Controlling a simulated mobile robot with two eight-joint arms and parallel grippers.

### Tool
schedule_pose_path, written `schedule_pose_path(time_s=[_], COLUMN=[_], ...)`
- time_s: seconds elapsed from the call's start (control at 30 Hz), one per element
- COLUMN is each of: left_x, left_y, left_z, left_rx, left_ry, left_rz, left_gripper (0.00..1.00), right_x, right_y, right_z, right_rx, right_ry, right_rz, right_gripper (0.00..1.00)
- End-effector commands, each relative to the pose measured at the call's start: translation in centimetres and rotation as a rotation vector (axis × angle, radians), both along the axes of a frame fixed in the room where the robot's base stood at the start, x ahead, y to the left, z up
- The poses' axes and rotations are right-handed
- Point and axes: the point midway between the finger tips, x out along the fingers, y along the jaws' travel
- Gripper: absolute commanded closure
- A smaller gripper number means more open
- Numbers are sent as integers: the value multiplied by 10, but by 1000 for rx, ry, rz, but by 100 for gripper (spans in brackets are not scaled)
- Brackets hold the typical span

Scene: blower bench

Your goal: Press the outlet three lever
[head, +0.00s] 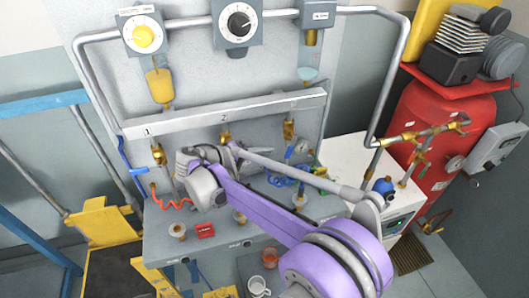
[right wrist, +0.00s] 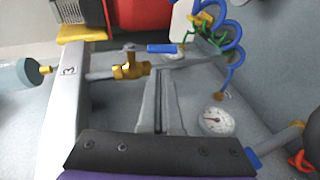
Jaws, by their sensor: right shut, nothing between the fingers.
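The outlet three valve (right wrist: 130,68) is brass and carries a blue lever (right wrist: 165,48); it sits beside the "3" label on the grey rail in the right wrist view. In the head view the brass outlet three valve (head: 289,129) is on the right part of the rail, with its blue lever (head: 289,153) below. My right gripper (right wrist: 160,82) is shut and empty, its fingers pointing towards the valve and lever, seemingly short of them. In the head view my right gripper (head: 236,149) is left of outlet three, partly hidden by my arm. My left gripper is not in view.
A round white gauge (right wrist: 216,121) is right of the fingers in the wrist view, with blue coiled hose (right wrist: 233,45) beyond. The grey rail (head: 225,112) runs above the outlets. A mug (head: 258,286) stands low in front.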

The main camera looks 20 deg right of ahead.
Motion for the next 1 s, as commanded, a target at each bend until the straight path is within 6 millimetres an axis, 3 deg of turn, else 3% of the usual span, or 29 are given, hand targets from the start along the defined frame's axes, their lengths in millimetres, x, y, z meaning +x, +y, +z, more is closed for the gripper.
schedule_pose_path(time_s=[0.2, 0.4, 0.6, 1.0], left_x=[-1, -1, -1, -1], left_y=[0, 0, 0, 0], left_z=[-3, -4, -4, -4], left_rx=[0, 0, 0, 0], left_ry=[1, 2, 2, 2], left_rz=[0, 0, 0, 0], left_gripper=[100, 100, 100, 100], right_x=[-16, -27, -31, -31], right_y=[50, 80, 91, 92], right_z=[13, 21, 24, 25], right_rx=[0, 1, 0, 0], right_ry=[1, 0, 0, 0], right_rz=[4, 1, -1, -1], right_gripper=[100, 100, 100, 100])
